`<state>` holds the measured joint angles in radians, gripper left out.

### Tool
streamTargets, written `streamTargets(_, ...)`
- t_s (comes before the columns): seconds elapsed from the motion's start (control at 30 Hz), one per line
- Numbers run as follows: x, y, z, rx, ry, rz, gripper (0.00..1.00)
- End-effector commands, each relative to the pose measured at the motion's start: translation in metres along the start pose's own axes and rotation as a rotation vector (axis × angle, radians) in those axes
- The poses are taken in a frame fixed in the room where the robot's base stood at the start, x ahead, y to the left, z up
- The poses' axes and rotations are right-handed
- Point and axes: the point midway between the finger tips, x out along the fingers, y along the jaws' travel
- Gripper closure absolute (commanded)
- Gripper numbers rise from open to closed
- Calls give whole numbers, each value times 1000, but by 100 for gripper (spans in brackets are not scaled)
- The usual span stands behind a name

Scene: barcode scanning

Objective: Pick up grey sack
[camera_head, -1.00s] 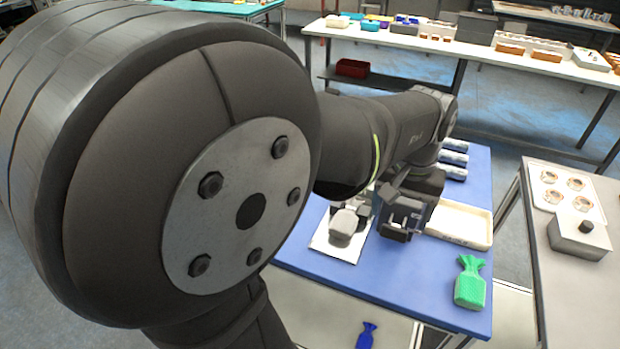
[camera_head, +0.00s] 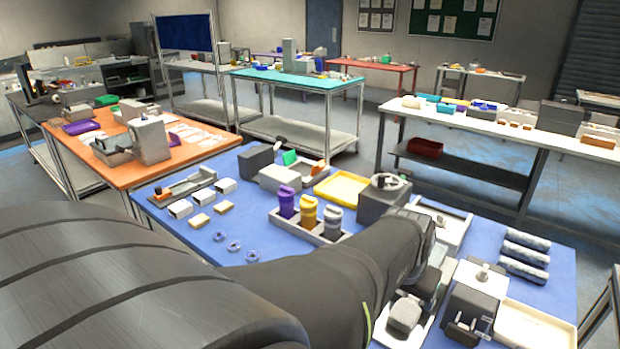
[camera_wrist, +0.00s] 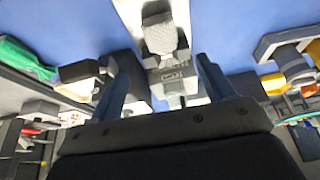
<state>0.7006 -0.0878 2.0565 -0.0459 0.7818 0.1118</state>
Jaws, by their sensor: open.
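A grey, rough-textured object (camera_wrist: 160,36), apparently the grey sack, lies on a white mat (camera_wrist: 125,8) at the top middle of the wrist view. My gripper (camera_wrist: 158,62) is open, its two fingers spread on either side of the near part of this object. I cannot tell whether either finger touches it. In the head view, a grey rounded thing (camera_head: 405,315) shows on the white mat beside my arm. My arm hides part of that area, and the fingertips are not clear there.
Several grey rolls (camera_head: 525,254) and a cream tray (camera_head: 535,325) lie to the right. A rack with purple (camera_head: 284,202), gold (camera_head: 308,213) and grey (camera_head: 333,222) items stands farther back. A green thing (camera_wrist: 25,58) shows at left in the wrist view.

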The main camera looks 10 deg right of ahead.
Motion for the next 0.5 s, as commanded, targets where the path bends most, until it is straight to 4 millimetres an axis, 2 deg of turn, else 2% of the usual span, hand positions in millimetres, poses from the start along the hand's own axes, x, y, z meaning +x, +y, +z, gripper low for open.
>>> streamTargets(0.1, 22, 0, 1, 0, -5, 1, 25)
streamTargets(0.3, 51, 0, 0, 0, -4, 1, 25)
streamTargets(0.5, 65, 0, 0, 0, -1, 1, 25)
